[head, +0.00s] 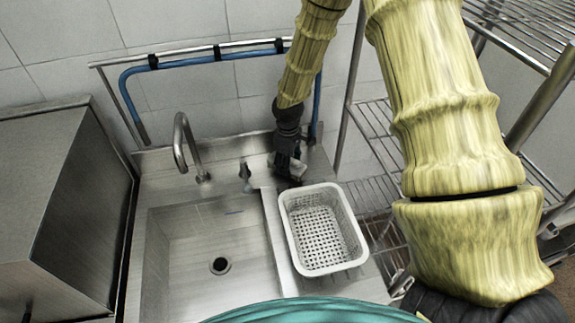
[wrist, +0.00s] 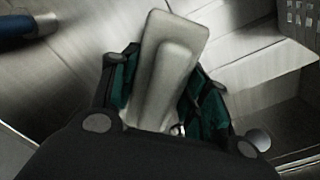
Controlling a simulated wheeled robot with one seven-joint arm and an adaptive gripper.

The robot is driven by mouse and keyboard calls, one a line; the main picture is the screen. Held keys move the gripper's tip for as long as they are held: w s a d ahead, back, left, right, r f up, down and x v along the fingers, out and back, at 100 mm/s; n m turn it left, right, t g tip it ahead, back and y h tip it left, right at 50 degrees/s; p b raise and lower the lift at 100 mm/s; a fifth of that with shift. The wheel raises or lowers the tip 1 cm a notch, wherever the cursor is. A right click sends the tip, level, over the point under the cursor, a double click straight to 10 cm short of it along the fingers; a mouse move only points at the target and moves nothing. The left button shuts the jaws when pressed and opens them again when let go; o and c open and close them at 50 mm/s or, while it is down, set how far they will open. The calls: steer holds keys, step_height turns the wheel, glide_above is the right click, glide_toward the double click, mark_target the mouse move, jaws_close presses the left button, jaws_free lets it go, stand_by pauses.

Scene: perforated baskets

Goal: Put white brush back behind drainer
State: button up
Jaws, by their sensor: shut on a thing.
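My gripper (head: 287,168) is at the back of the steel counter, just beyond the far edge of the white perforated basket (head: 347,262), the drainer. In the wrist view my gripper (wrist: 160,88) has its teal-padded fingers on both sides of the white brush (wrist: 178,42) and is shut on it. The brush shows as a smooth pale block with a raised middle; its bristles are not visible. In the head view the brush (head: 297,170) is small and partly hidden by the gripper. Whether it touches the counter is unclear. A corner of the basket shows in the wrist view (wrist: 301,12).
The sink (head: 190,240) lies left of the basket, with a curved faucet (head: 181,140) behind it. A blue hose (head: 200,60) runs along the wall rail. A wire rack (head: 375,130) stands to the right. A steel box unit (head: 60,190) stands at left.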

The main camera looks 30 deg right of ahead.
steer(key=shift+f, duration=0.8)
steer(key=shift+f, duration=0.1)
steer(key=o, duration=1)
steer(key=shift+r+b, duration=1.85)
steer(key=shift+r, duration=4.25)
steer(key=shift+f, duration=0.1)
